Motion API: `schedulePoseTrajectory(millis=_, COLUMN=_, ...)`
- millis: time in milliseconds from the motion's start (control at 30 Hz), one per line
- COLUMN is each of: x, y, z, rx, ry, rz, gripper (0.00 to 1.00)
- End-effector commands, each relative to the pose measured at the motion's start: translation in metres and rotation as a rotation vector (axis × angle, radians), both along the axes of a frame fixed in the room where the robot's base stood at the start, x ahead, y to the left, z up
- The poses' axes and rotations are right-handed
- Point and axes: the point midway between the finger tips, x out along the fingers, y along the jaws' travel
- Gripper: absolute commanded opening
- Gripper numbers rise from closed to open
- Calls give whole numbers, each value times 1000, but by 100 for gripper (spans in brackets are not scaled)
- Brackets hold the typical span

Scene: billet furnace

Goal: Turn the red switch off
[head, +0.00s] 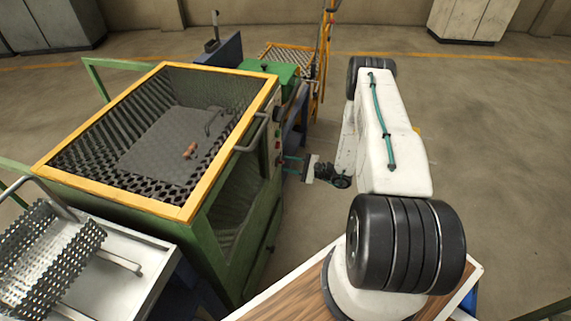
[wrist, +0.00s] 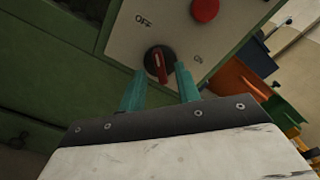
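In the wrist view a black rotary switch with a red grip (wrist: 157,63) sits on a light panel (wrist: 130,35). OFF is printed to its upper left and ON to its right. The red grip stands close to upright in the picture; I cannot tell for sure which label it is set to. In the head view my gripper (head: 293,165) is beside the green machine's control side; the switch is too small to make out clearly there.
A red button (wrist: 205,10) is above right of the switch. The green machine (head: 235,240) carries a yellow-rimmed mesh bin (head: 125,95) with a handle at its side. A metal tray with a perforated basket (head: 40,265) stands at left. Open floor (head: 480,130) lies to the right.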

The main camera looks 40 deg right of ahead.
Motion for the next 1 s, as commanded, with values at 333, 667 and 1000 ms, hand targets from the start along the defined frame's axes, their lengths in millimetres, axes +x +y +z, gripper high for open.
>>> schedulePoseTrajectory(millis=333, x=-41, y=-32, z=0, rx=0, ry=0, rz=-1, gripper=33)
schedulePoseTrajectory(millis=667, x=-45, y=-34, z=0, rx=0, ry=0, rz=0, gripper=33)
schedulePoseTrajectory(millis=1000, x=-45, y=-34, z=0, rx=6, ry=4, rz=0, gripper=33)
